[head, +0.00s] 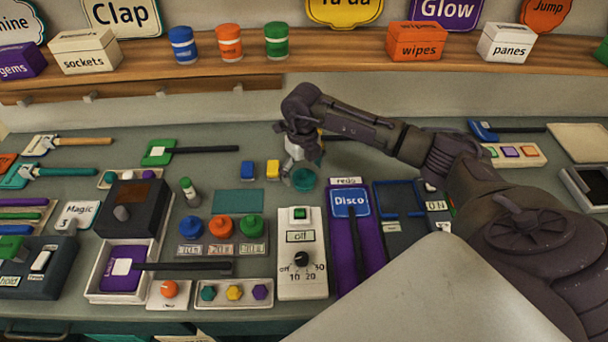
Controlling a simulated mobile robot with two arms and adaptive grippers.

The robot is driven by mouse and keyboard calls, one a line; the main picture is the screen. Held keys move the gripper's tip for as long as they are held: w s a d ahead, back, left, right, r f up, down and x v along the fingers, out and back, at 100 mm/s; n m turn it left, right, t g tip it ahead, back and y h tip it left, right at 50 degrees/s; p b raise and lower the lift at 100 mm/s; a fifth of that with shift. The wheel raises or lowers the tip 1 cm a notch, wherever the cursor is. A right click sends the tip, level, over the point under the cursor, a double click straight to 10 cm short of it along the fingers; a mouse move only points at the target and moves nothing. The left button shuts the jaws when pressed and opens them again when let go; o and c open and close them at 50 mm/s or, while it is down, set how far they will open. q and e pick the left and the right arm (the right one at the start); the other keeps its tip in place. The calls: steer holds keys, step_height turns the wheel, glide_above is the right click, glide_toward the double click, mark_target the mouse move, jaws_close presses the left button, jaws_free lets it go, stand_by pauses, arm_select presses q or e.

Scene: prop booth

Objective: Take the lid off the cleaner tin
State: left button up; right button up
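My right gripper (297,164) reaches in from the right and points down over the middle of the bench. Just below its fingers is a small round teal thing (304,181), perhaps the cleaner tin or its lid; no label can be read on it. The gripper partly covers this spot, so I cannot tell whether the fingers touch or hold it. Three lidded tins stand on the shelf: blue (183,46), orange (229,43) and green (277,42). Their labels are too small to read. My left gripper is not in view.
In front are a white dial box (302,275) and a purple Disco panel (352,245). The shelf (340,60) with boxes runs along the back. Some bench behind the gripper is clear.

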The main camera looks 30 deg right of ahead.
steer(key=c, duration=0.9)
steer(key=shift+r, duration=0.15)
